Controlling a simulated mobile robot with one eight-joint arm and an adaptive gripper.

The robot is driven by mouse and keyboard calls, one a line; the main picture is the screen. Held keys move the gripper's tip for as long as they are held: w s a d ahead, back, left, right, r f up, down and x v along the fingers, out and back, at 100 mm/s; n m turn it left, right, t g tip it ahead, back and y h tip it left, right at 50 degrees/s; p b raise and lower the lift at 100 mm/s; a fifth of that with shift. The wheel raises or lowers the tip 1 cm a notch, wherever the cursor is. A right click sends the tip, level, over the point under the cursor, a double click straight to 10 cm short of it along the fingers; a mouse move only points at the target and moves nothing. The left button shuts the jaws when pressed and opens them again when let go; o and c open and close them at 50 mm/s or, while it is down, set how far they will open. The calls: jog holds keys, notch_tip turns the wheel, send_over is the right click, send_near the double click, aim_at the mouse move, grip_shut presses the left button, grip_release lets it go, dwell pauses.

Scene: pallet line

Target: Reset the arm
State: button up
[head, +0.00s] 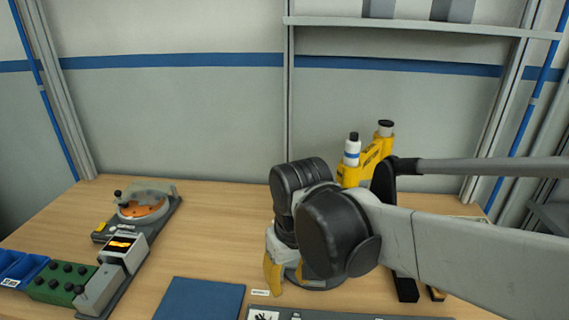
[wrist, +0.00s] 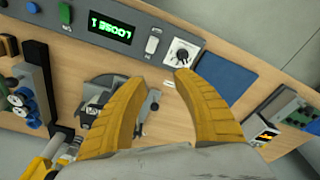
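My arm reaches in from the right in the head view, and my gripper (head: 286,277) points down over the middle of the wooden workbench (head: 215,235). In the wrist view, the two yellow fingers of my gripper (wrist: 160,76) are spread apart with nothing between their tips. Beyond them, a grey fixture (wrist: 100,88) on the bench is partly covered by the left finger. In the head view, my wrist and arm hide part of the bench and most of that fixture.
A blue mat (head: 198,299) lies at the front. A grey panel with a green display (wrist: 112,27) runs along the front edge. At left are a device with an orange disc (head: 145,208) and a green button box (head: 62,282). A white bottle (head: 352,152) and yellow tool (head: 372,160) stand behind my arm.

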jog(key=s+d+m+t, duration=0.2)
jog(key=d+t, duration=0.1)
jog(key=d, duration=0.6)
jog(key=s+d+r+m+t, duration=0.1)
jog(key=s+d+m+t, duration=0.2)
jog(key=d, duration=0.7)
jog(key=shift+s+d+r+m+h, duration=0.2)
jog(key=shift+s+r+m+h, duration=0.05)
jog(key=shift+r+m+h, duration=0.05)
dwell(0.6)
